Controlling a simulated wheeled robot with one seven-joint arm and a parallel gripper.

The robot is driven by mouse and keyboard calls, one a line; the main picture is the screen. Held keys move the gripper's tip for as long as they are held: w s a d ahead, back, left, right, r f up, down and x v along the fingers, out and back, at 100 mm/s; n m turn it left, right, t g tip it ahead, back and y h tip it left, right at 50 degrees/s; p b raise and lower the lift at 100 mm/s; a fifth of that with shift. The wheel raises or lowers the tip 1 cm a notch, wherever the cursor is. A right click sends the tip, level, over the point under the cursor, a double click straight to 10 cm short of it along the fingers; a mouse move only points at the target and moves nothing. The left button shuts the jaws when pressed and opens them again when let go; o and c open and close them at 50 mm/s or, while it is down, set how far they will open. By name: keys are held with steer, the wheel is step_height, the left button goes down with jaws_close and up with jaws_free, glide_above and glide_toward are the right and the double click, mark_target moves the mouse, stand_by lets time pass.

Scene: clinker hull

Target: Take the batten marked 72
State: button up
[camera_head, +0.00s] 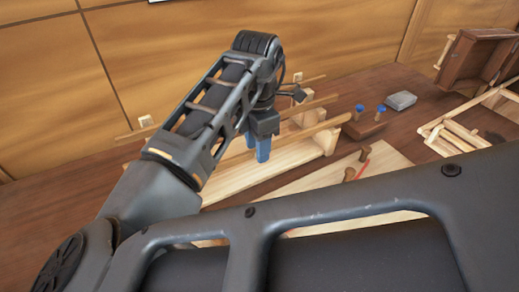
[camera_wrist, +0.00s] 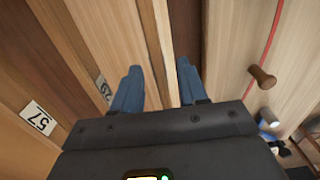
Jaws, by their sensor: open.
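My gripper (camera_head: 258,150) points down over the wooden rack in the head view. In the wrist view its two blue fingers (camera_wrist: 158,72) are apart, and a narrow pale wooden strip (camera_wrist: 152,30) shows between them. Several long thin battens (camera_head: 318,126) lie across the rack's supports (camera_head: 326,140) in the head view. No tag reading 72 can be made out. In the wrist view one white tag (camera_wrist: 38,118) looks like 57, and a second tag (camera_wrist: 104,88) is partly hidden by the left finger and looks like 29. White tags (camera_head: 146,121) in the head view are too small to read.
A pale board (camera_head: 385,165) with wooden pegs (camera_head: 349,174) and a red line lies right of the rack. Blue-topped items (camera_head: 360,108), a grey box (camera_head: 401,100), a wooden frame (camera_head: 450,135) and a brown crate (camera_head: 478,58) stand farther right. A panelled wall is behind.

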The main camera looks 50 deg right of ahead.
steer(key=shift+c, duration=0.4)
jaws_close()
steer(key=shift+r, duration=0.15)
